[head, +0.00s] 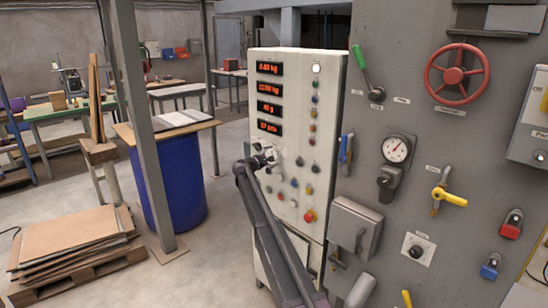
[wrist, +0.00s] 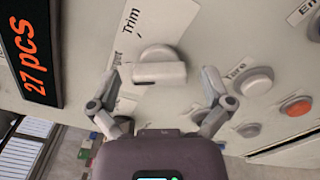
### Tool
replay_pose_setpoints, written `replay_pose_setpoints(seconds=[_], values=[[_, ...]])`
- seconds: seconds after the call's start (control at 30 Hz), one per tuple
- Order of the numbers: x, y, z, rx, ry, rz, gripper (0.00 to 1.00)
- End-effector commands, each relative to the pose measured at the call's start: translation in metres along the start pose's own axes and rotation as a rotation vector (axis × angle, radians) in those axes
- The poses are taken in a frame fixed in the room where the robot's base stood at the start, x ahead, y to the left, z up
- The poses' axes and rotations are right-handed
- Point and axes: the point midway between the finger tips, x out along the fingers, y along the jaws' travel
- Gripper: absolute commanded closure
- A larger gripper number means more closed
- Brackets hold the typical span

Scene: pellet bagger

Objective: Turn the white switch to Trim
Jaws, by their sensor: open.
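The white switch (wrist: 158,66) is a round knob with a bar grip on the pale panel, in the wrist view. The bar lies level across that picture. The printed word "Trim" (wrist: 131,20) is above and left of it; another label lower left is partly hidden by a finger. I cannot tell which label the switch points at. My gripper (wrist: 161,84) is open, one finger on each side of the switch, with a visible gap on both sides. In the head view my gripper (head: 263,158) is at the pale cabinet's face and hides most of the switch.
The pale cabinet (head: 283,220) carries several red displays (head: 269,68), buttons and knobs. In the wrist view a grey button (wrist: 254,80) and an orange button (wrist: 296,105) sit right of my gripper. A grey panel (head: 405,30) with valves and levers stands close right.

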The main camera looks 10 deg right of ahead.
Motion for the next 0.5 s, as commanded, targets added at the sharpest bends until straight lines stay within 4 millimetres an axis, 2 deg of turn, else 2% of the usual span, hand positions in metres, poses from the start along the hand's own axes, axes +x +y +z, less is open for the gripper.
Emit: replay_pose_setpoints(seconds=[0.37,0.47,0.5], values=[[0.0028,0.0001,-0.0002,0.0,0.001,0.0,0.0],[0.0026,0.0001,-0.0002,0.0,0.001,0.0,0.27],[0.0026,0.0001,-0.0002,0.0,0.001,0.0,0.39]])
